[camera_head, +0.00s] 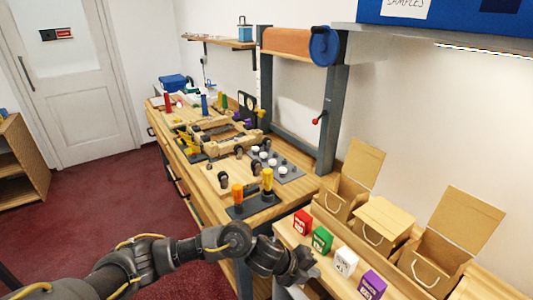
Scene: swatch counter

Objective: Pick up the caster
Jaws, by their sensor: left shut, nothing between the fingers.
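Several small dark caster-like pieces stand on the wooden workbench (212,186). One (223,179) stands near the bench's front edge, and another (239,152) stands farther back; they are too small to tell apart surely. My left arm comes in from the lower left. My left gripper (308,264) is shut and empty, beside the front side of the sample counter and below the red box. It is well to the right of and nearer than the casters, touching none of them. My right gripper is not in view.
A dark plate (291,174) with white-topped pieces lies on the bench. Red (302,222), green (321,239), white (345,261) and purple (371,285) boxes line the counter before cardboard boxes (383,222). A grey frame (331,120) rises behind.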

